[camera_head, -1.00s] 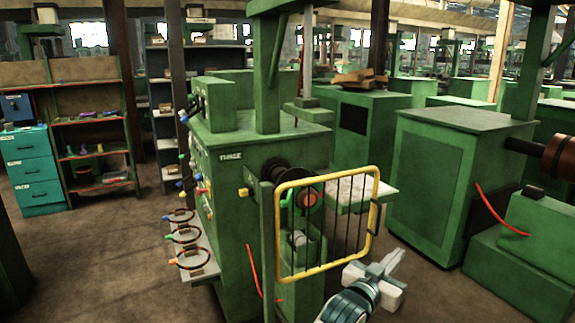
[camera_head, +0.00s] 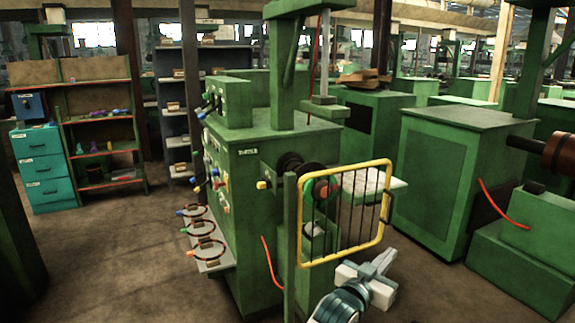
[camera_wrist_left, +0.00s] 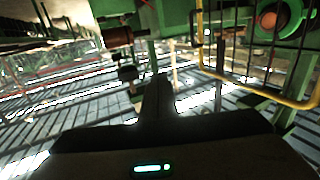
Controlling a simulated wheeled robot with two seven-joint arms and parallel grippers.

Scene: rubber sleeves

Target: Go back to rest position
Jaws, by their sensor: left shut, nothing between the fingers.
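My left gripper (camera_head: 387,259) shows at the lower middle of the head view, pale grey, with its fingers together and nothing between them. It is just right of and below the yellow barred guard (camera_head: 301,224) of the green machine. In the left wrist view the dark closed fingers (camera_wrist_left: 158,95) point away from the camera, and the yellow guard (camera_wrist_left: 198,25) shows at the upper right. My right gripper is in neither view.
The green machine (camera_head: 262,205) stands close, with dark rings (camera_head: 207,249) on its left side. A green cabinet (camera_head: 440,170) stands to the right. A teal drawer unit (camera_head: 42,167) and a shelf (camera_head: 105,165) stand at the left. Open floor (camera_head: 110,260) lies at the lower left.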

